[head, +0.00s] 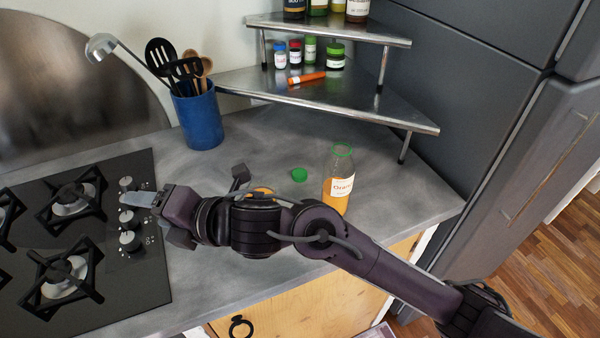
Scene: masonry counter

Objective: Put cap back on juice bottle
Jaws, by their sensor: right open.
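The juice bottle (341,181) stands upright and uncapped on the grey counter, with orange juice in its lower part and a green ring at its neck. Its green cap (299,175) lies on the counter just left of the bottle, apart from it. My right arm reaches in from the lower right, passing in front of the bottle's base. My right gripper (152,214) is open, with nothing visible in it, over the stove's right edge by the knobs, well left of the cap and bottle. My left gripper is out of view.
The gas stove (82,250) fills the left. A blue utensil crock (198,118) stands behind. A metal corner shelf (330,92) holds small jars and an orange tube (307,77). A dark fridge rises at right. The counter around the cap is mostly clear.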

